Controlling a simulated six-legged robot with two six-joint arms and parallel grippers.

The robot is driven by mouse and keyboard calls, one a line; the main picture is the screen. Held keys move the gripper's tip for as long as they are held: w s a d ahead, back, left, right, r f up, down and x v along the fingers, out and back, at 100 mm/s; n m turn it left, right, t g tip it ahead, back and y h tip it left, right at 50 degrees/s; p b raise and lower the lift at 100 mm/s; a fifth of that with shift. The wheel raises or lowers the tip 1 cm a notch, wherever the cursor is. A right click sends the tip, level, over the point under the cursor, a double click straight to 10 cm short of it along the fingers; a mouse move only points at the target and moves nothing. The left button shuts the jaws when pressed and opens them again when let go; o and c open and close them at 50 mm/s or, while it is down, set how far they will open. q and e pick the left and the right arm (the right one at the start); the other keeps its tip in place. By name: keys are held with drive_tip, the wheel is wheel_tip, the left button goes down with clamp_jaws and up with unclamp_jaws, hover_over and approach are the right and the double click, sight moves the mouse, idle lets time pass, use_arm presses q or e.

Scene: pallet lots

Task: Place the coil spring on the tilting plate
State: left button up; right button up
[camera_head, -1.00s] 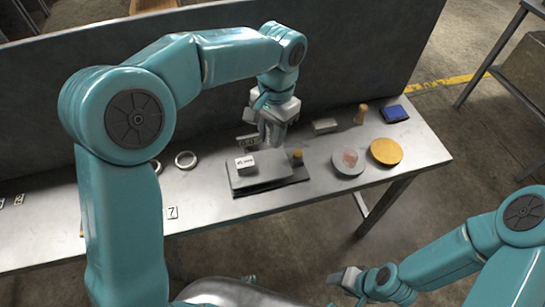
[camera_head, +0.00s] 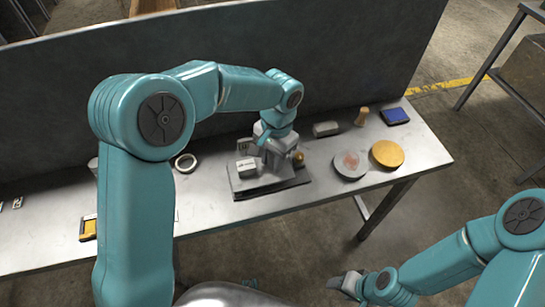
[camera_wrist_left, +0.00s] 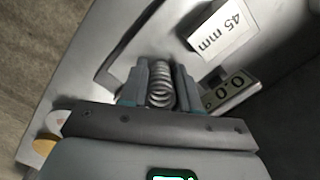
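The coil spring (camera_wrist_left: 161,90) stands between the two fingers of my left gripper (camera_wrist_left: 160,78) in the left wrist view, and the fingers appear closed on its sides. In the head view my left gripper (camera_head: 272,166) is low over the grey tilting plate (camera_head: 285,186), and the spring is hidden there. Whether the spring touches the plate I cannot tell. The plate also shows in the wrist view (camera_wrist_left: 95,70). A white block (camera_head: 246,166) marked "45 mm" (camera_wrist_left: 220,28) sits beside the gripper. My right gripper (camera_head: 345,281) hangs in front of the table; its fingers are unclear.
A digital readout (camera_wrist_left: 230,90) is beside the plate, with a brass knob (camera_head: 298,158) on its right. A round grey dish (camera_head: 351,165), a yellow disc (camera_head: 387,154), a grey block (camera_head: 326,129), a wooden peg (camera_head: 362,117) and a blue-screened device (camera_head: 395,116) stand further right. A ring (camera_head: 186,163) lies left.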

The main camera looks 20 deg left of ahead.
use_arm(q)
drive_tip(key=o, duration=0.4)
drive_tip(key=r, duration=0.4)
drive_tip(key=w+r+p, duration=0.1)
drive_tip(key=r, duration=0.7)
drive_tip(key=shift+w+d+r, duration=0.1)
drive_tip(key=shift+w+d, duration=0.05)
drive_tip(key=shift+d, duration=0.15)
